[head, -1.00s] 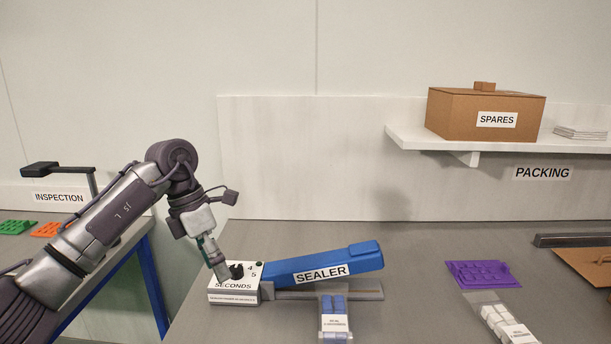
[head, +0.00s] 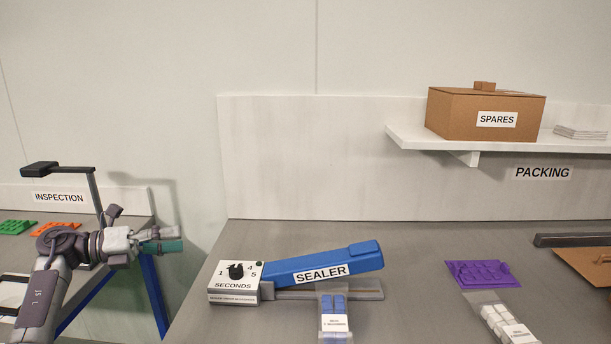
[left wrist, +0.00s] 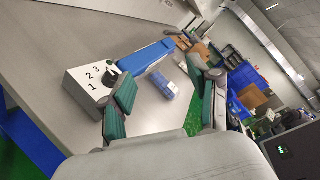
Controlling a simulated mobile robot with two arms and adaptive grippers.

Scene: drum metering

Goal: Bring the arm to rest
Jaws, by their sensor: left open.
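My left arm is drawn back to the left side in the head view. Its gripper (head: 162,240) is open and empty, in the air near the corner of the inspection table, apart from the sealer. In the left wrist view its two green-padded fingers (left wrist: 165,105) stand wide apart with nothing between them. The blue sealer (head: 325,264) stands on the packing bench with its white dial box (head: 234,283) and black knob (head: 236,271). The dial box also shows in the left wrist view (left wrist: 88,88). My right gripper is not in view.
A bag of blue pieces (head: 334,312) lies at the sealer's front. A purple tray (head: 483,273) and a bag of white pieces (head: 507,322) lie to the right. The inspection table (head: 130,200) is at left, with a gap before the packing bench (head: 420,270). A spares box (head: 484,115) sits on the shelf.

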